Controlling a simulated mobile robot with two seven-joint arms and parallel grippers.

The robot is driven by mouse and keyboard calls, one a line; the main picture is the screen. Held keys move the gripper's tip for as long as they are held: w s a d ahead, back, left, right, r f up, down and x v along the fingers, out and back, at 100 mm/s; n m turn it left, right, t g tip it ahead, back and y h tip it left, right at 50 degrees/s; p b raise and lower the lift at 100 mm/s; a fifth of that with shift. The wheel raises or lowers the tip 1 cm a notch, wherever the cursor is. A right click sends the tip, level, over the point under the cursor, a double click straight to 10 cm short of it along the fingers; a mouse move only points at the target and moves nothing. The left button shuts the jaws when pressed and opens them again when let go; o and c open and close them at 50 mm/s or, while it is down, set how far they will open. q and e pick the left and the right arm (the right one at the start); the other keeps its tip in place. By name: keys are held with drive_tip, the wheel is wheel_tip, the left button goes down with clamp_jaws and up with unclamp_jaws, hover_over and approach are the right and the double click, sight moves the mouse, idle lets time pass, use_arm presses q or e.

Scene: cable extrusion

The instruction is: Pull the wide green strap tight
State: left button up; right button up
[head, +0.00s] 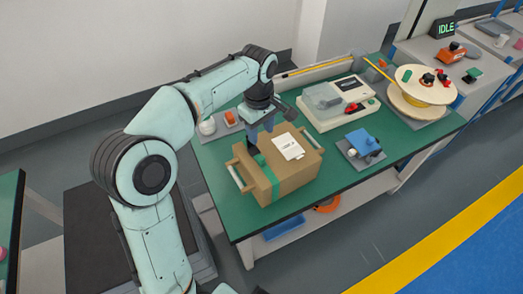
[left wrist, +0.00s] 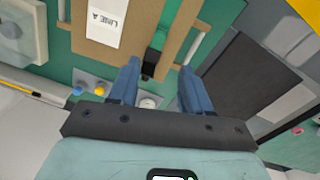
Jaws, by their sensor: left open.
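A cardboard box (head: 300,172) with a white label and pale side handles sits on the green workbench. The wide green strap (head: 271,188) runs down the box's near side and over its top, near the left end. In the left wrist view the strap (left wrist: 168,22) shows on the box top, with a black buckle-like piece (left wrist: 151,62) at the box edge. My left gripper (left wrist: 159,68) is open, its two blue fingers apart with the black piece between their tips in the picture; contact cannot be told. In the head view my arm partly hides the strap's far part. My right gripper is out of view.
A white machine (head: 335,103) stands behind the box. A blue device on a grey plate (head: 362,148) lies to its right. A large cable spool (head: 424,88) is at the far right of the bench. Small containers (head: 208,126) stand behind the box at left.

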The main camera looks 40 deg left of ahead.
sight(262, 159)
use_arm(q)
drive_tip(key=f+b, duration=0.1)
drive_tip(key=f, duration=1.1)
drive_tip(key=shift+w, duration=0.2)
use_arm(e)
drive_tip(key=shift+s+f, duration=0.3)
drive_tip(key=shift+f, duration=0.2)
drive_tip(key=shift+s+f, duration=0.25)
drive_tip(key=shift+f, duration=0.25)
use_arm(q)
drive_tip(key=shift+d, duration=0.15)
clamp_jaws()
